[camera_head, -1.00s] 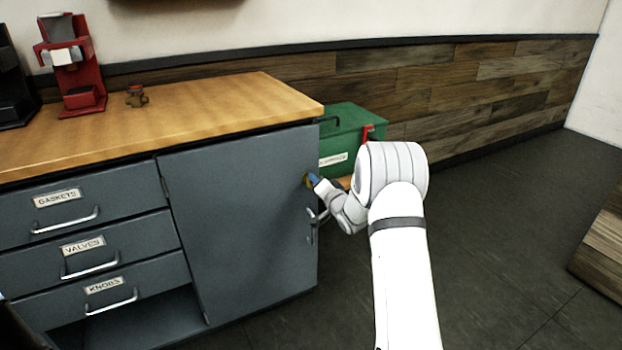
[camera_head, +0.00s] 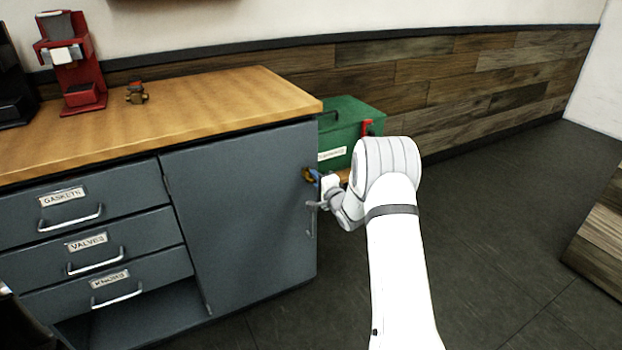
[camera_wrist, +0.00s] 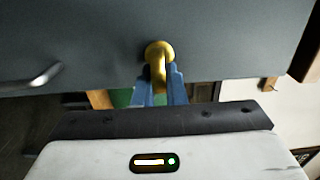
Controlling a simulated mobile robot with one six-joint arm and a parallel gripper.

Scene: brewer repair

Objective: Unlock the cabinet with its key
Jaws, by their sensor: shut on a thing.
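The grey cabinet door (camera_head: 240,215) is closed, with a metal handle (camera_head: 310,220) near its right edge. A brass-coloured round lock with the key (camera_wrist: 158,52) shows on the door in the wrist view; the key's end appears to be in the lock, though I cannot separate the two clearly. My gripper (camera_wrist: 160,88) has blue fingers on both sides of the key's brass part, shut on it.
A wooden worktop (camera_head: 200,110) covers the cabinet and holds a red machine (camera_head: 75,65) and a small brass valve (camera_head: 136,93). Drawers (camera_head: 85,240) are at left. A green box (camera_head: 350,120) stands behind my arm.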

